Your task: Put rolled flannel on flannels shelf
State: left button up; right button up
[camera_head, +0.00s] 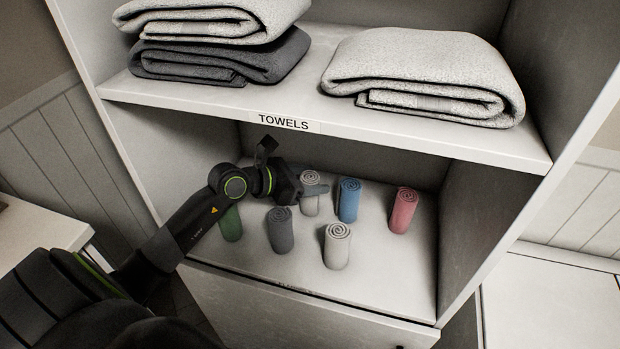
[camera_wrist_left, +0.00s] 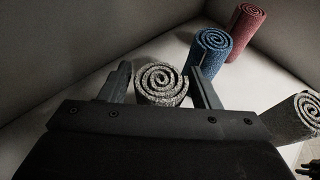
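Several rolled flannels stand on the lower shelf (camera_head: 375,282) in the head view: green (camera_head: 231,224), dark grey (camera_head: 280,232), light grey (camera_head: 311,205), blue (camera_head: 348,203), pink-red (camera_head: 403,212) and a pale one (camera_head: 337,249) at the front. My left gripper (camera_head: 316,189) reaches into this shelf at the light grey roll. In the left wrist view, its fingers (camera_wrist_left: 160,75) lie on either side of that roll (camera_wrist_left: 161,84). I cannot tell whether they grip it or stand just clear.
The upper shelf (camera_head: 200,100), labelled TOWELS, holds folded towels (camera_head: 422,75) above my left arm. The blue roll (camera_wrist_left: 208,52) is close beside the right finger. Side walls enclose the compartment. Bare shelf lies at the front right.

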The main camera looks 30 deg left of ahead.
pick_arm(q)
jog(key=shift+o, duration=1.3)
jog(key=shift+r, duration=0.1)
jog(key=shift+s+a+r, duration=0.1)
jog(key=shift+a, duration=0.05)
jog(key=v, duration=0.5)
jog(key=shift+s+a, duration=0.1)
jog(key=shift+s, duration=0.1)
jog(key=shift+v, duration=0.85)
pick_arm(e)
jog(key=shift+s+d+r, duration=0.15)
jog(key=shift+s, duration=0.15)
pick_arm(q)
jog(key=shift+r, duration=0.15)
pick_arm(e)
jog(key=shift+a, duration=0.2)
